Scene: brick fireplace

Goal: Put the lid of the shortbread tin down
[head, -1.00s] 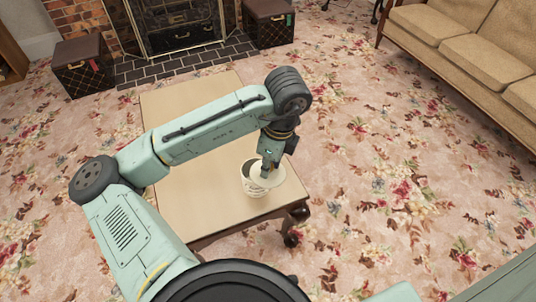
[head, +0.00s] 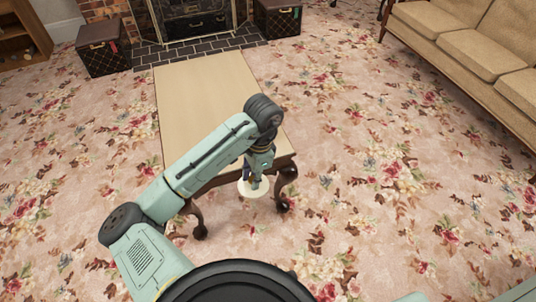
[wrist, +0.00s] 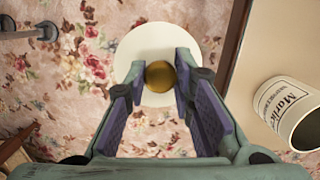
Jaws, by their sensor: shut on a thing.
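The lid (head: 253,190) is a pale cream disc, held level under my gripper (head: 255,180) in the head view. In the wrist view the lid (wrist: 138,46) has a round gold knob (wrist: 160,76) between the fingers of my gripper (wrist: 157,82), which is shut on it. The lid is out past the table's edge, with carpet below it. The tin (wrist: 290,112), a cream can with dark lettering and an open top, stands on the table in the wrist view. In the head view my arm hides the tin.
Patterned carpet (head: 360,190) lies open to the right and in front. A tan sofa (head: 480,55) stands at the right. Brown trunks (head: 103,50) flank the fireplace at the back.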

